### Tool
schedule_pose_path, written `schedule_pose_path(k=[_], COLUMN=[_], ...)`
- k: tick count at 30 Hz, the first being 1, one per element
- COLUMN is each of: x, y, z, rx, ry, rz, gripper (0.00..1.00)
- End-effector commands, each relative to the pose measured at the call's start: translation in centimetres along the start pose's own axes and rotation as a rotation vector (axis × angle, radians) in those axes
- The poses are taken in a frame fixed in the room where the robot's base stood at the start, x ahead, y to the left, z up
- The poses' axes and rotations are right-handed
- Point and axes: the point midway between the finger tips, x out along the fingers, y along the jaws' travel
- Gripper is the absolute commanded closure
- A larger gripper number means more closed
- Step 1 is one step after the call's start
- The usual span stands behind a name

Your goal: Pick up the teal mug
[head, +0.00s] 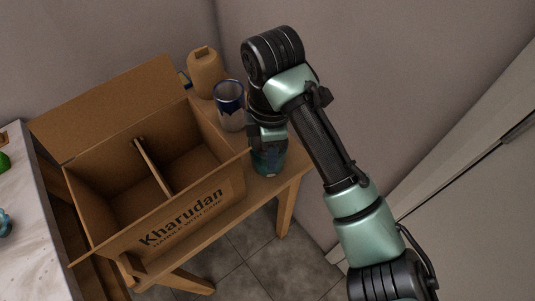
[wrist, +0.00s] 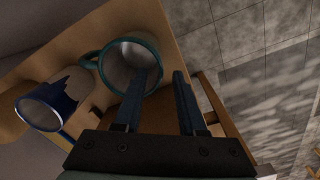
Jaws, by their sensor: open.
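The teal mug (head: 270,163) stands near the right end of the wooden table, partly hidden by my gripper (head: 268,138) just above it. In the wrist view the teal mug (wrist: 103,62) shows its teal rim, pale inside and a handle on the left. My gripper (wrist: 160,74) is open and empty there. Its left finger overlaps the mug's mouth, and its right finger lies outside the rim on the right. I cannot tell how deep the left finger reaches or whether either finger touches the mug.
A blue and whitish mug (head: 229,108) stands behind the teal mug; it also shows in the wrist view (wrist: 47,108). A tan jar (head: 204,74) stands farther back. An open, divided cardboard box (head: 190,215) is to the left. The table's edge drops to tiled floor (wrist: 245,35).

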Motion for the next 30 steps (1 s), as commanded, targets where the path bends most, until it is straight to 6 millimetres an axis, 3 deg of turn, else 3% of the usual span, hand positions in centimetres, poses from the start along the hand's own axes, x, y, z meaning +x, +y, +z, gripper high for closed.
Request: schedule_pose_path(k=[1, 10, 20, 27, 30], x=[1.3, 2.8, 7.1, 7.3, 7.3], y=[0.0, 0.1, 0.1, 0.1, 0.1], z=[-0.1, 0.0, 0.3, 0.3, 0.3], rx=[0.002, 0.002, 0.002, 0.002, 0.002], ry=[0.003, 0.001, 0.001, 0.0, 0.0], rz=[0.001, 0.004, 0.002, 0.005, 0.005], gripper=[0.6, 0.6, 0.6, 0.6, 0.74])
